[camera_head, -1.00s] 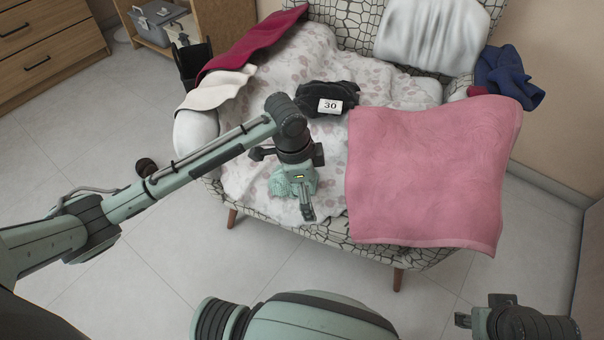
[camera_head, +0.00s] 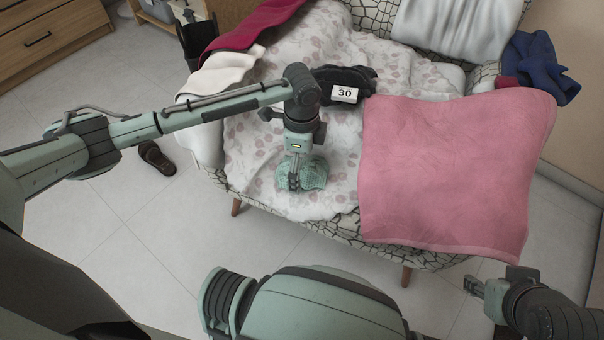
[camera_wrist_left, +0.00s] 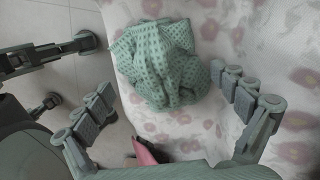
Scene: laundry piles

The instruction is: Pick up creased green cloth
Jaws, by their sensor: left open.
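The creased green cloth (camera_head: 315,175) lies bunched up on the floral sheet near the front edge of the armchair's seat. It also shows in the left wrist view (camera_wrist_left: 158,60) as a crumpled, waffle-textured heap. My left gripper (camera_head: 294,184) points down at the cloth and hides part of it. In the left wrist view my left gripper (camera_wrist_left: 162,82) is open, with its fingers spread on either side of the cloth's near side; I cannot tell whether they touch it. My right gripper (camera_head: 474,286) is at the lower right, away from the chair; its opening is unclear.
A pink blanket (camera_head: 455,175) drapes over the chair's right side. A black item with a "30" tag (camera_head: 345,80) lies behind my left wrist. White (camera_head: 222,80), red (camera_head: 245,35) and blue (camera_head: 540,65) cloths lie around the chair. A dark shoe (camera_head: 156,158) is on the floor.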

